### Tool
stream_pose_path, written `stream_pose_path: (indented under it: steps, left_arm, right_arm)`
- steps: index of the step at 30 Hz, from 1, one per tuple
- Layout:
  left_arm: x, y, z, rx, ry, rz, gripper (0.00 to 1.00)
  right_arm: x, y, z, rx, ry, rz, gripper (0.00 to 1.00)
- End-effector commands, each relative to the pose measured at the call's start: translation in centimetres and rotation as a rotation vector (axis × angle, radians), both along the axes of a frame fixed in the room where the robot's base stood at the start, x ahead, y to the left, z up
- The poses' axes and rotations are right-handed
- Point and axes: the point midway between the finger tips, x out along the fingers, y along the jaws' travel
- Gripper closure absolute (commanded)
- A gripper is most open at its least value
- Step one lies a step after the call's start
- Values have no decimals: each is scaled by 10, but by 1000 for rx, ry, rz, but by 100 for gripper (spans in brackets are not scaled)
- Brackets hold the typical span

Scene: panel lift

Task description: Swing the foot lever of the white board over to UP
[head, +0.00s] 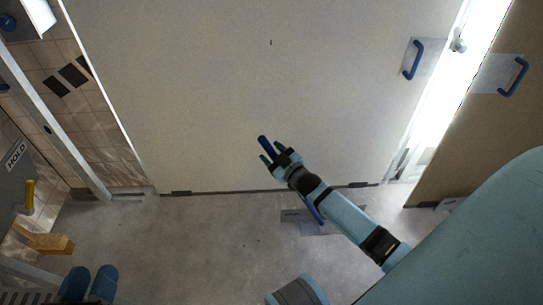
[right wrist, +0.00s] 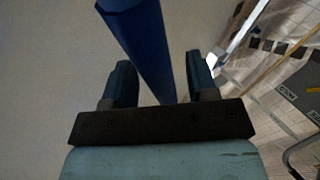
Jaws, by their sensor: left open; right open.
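The white board (head: 250,80) fills the middle of the head view, its bottom edge near the floor. The blue foot lever (head: 264,143) slants from a grey floor plate (head: 295,215) up to the left in front of the board. My right arm hides much of it. My right gripper (head: 271,156) is open at the lever's upper part. In the right wrist view the lever (right wrist: 145,45) passes between the two spread fingers, with gaps on both sides. My left gripper (head: 90,280) is open at the bottom left, far from the lever. Any markings on the plate are unreadable.
A blue handle (head: 414,60) sits on the board's right side, and another (head: 514,77) on the brown panel to the right. At left are a grey panel marked HOLD, with a yellow handle (head: 29,195), and a wooden block (head: 50,242). The floor between is clear.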

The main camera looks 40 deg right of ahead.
Motion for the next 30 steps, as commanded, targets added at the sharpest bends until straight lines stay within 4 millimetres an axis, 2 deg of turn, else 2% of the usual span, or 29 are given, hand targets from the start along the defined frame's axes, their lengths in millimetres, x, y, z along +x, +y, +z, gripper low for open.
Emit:
stream_pose_path:
  steps: [10, 11, 17, 18, 25, 30]
  left_arm:
    - [1, 1, 1, 6, -12, 0, 57]
    - [1, 1, 1, 6, -12, 0, 57]
    - [1, 0, 1, 6, -12, 0, 57]
    - [1, 0, 1, 6, -12, 0, 57]
    - [1, 0, 4, 3, -9, -1, 57]
    - [-1, -2, 9, -15, 20, -4, 57]
  right_arm:
    - [4, 0, 0, 0, 1, 0, 47]
    - [4, 0, 0, 0, 1, 0, 52]
    - [4, 0, 0, 1, 1, 0, 98]
    - [4, 0, 0, 1, 1, 0, 100]
    - [1, -5, 4, 9, -6, -1, 100]
    - [-12, -27, 16, 46, -29, -2, 100]
